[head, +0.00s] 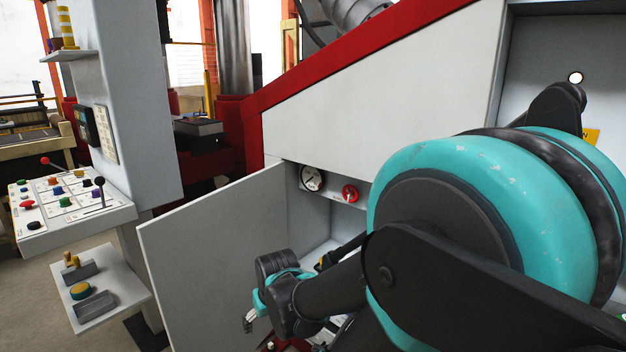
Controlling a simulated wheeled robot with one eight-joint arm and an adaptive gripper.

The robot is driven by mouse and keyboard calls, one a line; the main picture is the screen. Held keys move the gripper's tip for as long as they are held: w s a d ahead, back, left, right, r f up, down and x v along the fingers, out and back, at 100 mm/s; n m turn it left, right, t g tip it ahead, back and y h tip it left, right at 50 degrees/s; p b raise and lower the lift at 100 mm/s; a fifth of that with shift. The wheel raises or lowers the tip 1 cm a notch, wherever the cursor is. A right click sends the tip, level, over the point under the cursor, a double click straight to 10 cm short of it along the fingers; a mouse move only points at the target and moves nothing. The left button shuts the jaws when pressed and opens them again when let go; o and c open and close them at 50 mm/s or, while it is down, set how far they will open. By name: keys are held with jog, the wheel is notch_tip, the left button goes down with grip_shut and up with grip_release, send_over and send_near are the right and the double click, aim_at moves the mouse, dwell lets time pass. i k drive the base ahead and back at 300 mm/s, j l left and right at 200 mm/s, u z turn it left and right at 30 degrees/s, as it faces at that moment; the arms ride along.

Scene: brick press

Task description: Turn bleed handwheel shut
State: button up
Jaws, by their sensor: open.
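A small red handwheel (350,193) is mounted on the back wall inside the open cabinet, just right of a round dial gauge (312,178). I take it to be the bleed handwheel; how far it is turned cannot be read. My gripper (250,321) is low in front of the cabinet opening, below and left of the handwheel and apart from it. It is open, and only a small part of its fingers shows. My own wrist and forearm hide the rest of it and the cabinet's lower right.
The grey cabinet door (205,255) stands open to the left of my gripper. A control panel (75,205) with buttons and levers, and a small shelf (100,290) below it, are at the left. A red-edged sloping housing (390,90) is above the cabinet.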

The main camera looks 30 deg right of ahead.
aim_at(354, 190)
jog(key=z, duration=1.05)
